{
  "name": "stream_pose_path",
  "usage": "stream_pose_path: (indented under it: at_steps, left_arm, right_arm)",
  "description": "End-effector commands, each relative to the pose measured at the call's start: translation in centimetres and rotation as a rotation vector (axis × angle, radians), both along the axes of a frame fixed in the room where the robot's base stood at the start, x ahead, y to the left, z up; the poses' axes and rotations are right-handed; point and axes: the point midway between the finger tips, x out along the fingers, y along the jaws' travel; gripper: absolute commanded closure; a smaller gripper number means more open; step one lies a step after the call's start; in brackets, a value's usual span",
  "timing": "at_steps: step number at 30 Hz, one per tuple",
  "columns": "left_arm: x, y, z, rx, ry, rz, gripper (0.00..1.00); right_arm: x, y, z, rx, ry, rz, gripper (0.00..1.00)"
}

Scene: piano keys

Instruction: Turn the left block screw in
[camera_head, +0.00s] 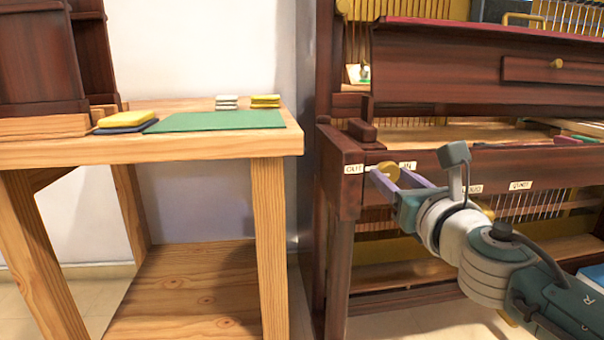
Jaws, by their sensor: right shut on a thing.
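The left block screw (386,171) is a round brass-yellow knob on the front rail of the dark wooden piano, below the left key block (362,130). It sits between a label reading "OUT" (354,169) and a label that appears to read "IN" (408,165). My right gripper (382,180) reaches in from the lower right and is shut on the screw, its purple fingers at the knob's sides. The fingers partly cover the knob. How deep the screw sits cannot be told. My left gripper is not in view.
A wooden workbench (80,152) stands at the left, with a green mat (215,121), yellow and dark blue pads (124,119), and small white and yellow stacks on top. A gap separates it from the piano. A dark panel with a brass knob (556,63) overhangs the key bed.

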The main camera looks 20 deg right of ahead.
Motion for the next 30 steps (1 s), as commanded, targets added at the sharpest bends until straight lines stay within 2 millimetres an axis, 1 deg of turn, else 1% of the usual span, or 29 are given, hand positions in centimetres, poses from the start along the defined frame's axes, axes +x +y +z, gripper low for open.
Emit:
stream_pose_path:
  at_steps: [1, 6, 9, 20, 26, 30]
  left_arm:
    - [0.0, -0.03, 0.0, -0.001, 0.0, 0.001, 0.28]
    - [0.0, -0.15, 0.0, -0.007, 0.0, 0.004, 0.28]
    - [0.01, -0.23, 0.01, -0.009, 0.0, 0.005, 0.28]
    - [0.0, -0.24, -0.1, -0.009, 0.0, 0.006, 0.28]
    - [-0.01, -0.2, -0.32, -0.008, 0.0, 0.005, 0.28]
    - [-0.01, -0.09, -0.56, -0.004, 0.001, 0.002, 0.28]
  right_arm:
    - [-0.01, 0.0, -0.01, 0.0, 0.0, 0.0, 0.71]
    - [-0.01, 0.0, -0.02, 0.0, 0.0, 0.0, 0.9]
    - [-0.01, 0.0, -0.02, 0.0, 0.0, 0.0, 1.0]
    - [-0.02, 0.0, -0.06, 0.039, -0.009, 0.0, 1.0]
    - [-0.02, 0.0, -0.11, 0.142, -0.033, 0.0, 1.0]
    - [-0.02, 0.01, -0.11, 0.254, -0.061, 0.0, 1.0]
